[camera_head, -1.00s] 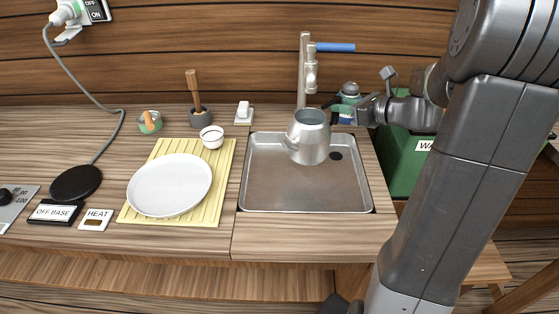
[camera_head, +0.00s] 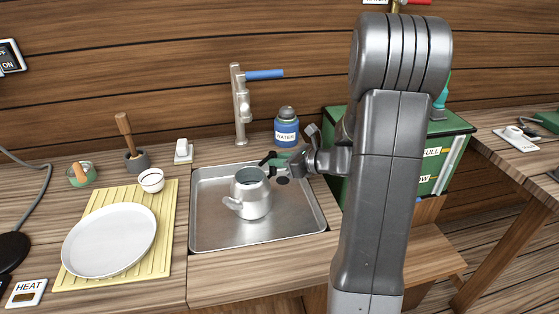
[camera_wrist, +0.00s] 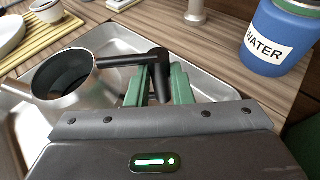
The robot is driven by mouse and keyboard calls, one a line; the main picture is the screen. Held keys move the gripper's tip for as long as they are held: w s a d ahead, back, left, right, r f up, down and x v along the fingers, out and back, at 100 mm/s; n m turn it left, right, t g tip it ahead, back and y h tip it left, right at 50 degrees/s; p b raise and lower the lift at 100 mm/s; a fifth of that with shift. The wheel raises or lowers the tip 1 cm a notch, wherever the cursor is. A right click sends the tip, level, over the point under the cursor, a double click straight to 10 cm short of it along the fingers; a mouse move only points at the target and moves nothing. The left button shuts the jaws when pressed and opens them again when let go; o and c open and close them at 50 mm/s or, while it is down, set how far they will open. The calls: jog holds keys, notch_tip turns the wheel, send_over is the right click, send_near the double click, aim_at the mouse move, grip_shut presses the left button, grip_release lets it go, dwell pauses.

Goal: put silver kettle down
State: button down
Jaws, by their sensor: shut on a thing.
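The silver kettle (camera_head: 252,199) is upright and open-topped, in the metal sink basin (camera_head: 205,232), with its spout toward the left. Whether its base touches the basin floor I cannot tell. In the wrist view the kettle (camera_wrist: 66,98) shows at the left, with its black handle (camera_wrist: 125,60) reaching right to my gripper. My gripper (camera_head: 275,163) is at the kettle's right side. Its green fingers (camera_wrist: 160,90) are shut on the handle.
A faucet with a blue lever (camera_head: 241,110) stands behind the basin. A blue WATER bottle (camera_head: 286,130) stands behind right. A white plate (camera_head: 110,240) on a yellow mat (camera_head: 162,250) lies left.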

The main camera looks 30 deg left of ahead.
jog(key=c, duration=1.7)
grip_release()
jog(key=shift+f, duration=0.1)
jog(key=o, duration=0.4)
jog(key=v, duration=1.2)
